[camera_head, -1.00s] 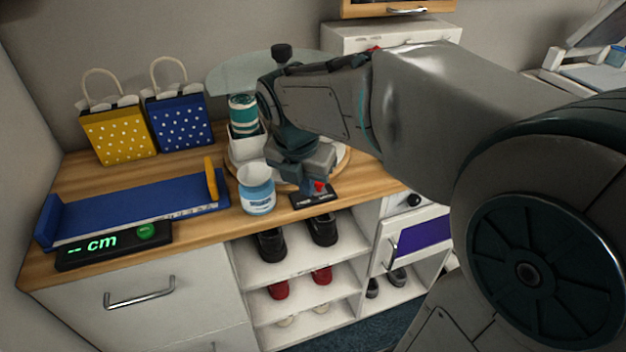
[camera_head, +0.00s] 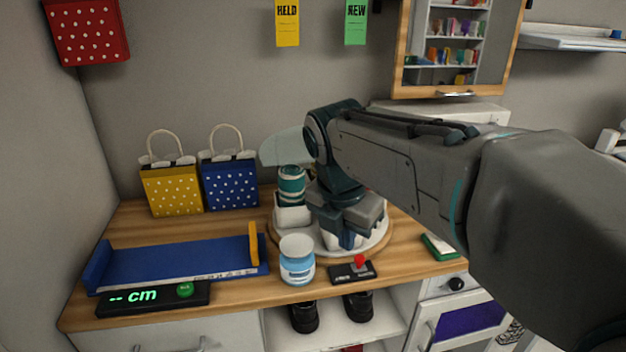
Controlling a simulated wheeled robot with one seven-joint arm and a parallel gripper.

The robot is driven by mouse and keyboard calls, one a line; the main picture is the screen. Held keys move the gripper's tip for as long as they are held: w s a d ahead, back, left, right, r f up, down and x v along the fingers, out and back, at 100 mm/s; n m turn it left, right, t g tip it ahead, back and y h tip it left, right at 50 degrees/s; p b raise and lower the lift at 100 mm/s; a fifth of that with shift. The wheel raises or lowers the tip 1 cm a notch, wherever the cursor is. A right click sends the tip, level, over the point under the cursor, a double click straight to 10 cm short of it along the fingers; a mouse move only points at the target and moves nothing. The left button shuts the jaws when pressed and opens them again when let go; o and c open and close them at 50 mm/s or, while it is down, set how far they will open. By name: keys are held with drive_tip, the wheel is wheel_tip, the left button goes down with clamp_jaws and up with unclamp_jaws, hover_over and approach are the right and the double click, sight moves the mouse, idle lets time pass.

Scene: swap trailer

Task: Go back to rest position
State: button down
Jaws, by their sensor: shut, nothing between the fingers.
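My gripper (camera_head: 348,238) points down at the end of my arm, above the wooden counter (camera_head: 225,235). It is shut and empty. A teal and white rolled item (camera_head: 291,184) stands in a white holder behind the jar. My arm hides part of the turntable and what is on it.
A blue measuring tray (camera_head: 180,266) with a yellow slider and a "-- cm" display (camera_head: 150,297) lies at left. Yellow (camera_head: 171,190) and blue (camera_head: 229,183) dotted bags stand by the wall. A mirror cabinet (camera_head: 458,45) hangs above right. A shoe shelf (camera_head: 335,328) is below.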

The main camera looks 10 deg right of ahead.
drive_tip(key=s+d+m+p, duration=0.1)
drive_tip(key=s+m+p, duration=0.3)
drive_tip(key=m, duration=0.9)
drive_tip(key=s+d+f+m+y+p, duration=0.1)
drive_tip(key=s+m+p, duration=0.3)
drive_tip(key=m, duration=1)
drive_tip(key=shift+s+d+f+t+y, duration=0.35)
drive_tip(key=shift+s+d, duration=0.3)
drive_tip(key=shift+s, duration=0.3)
drive_tip(key=shift+r, duration=0.1)
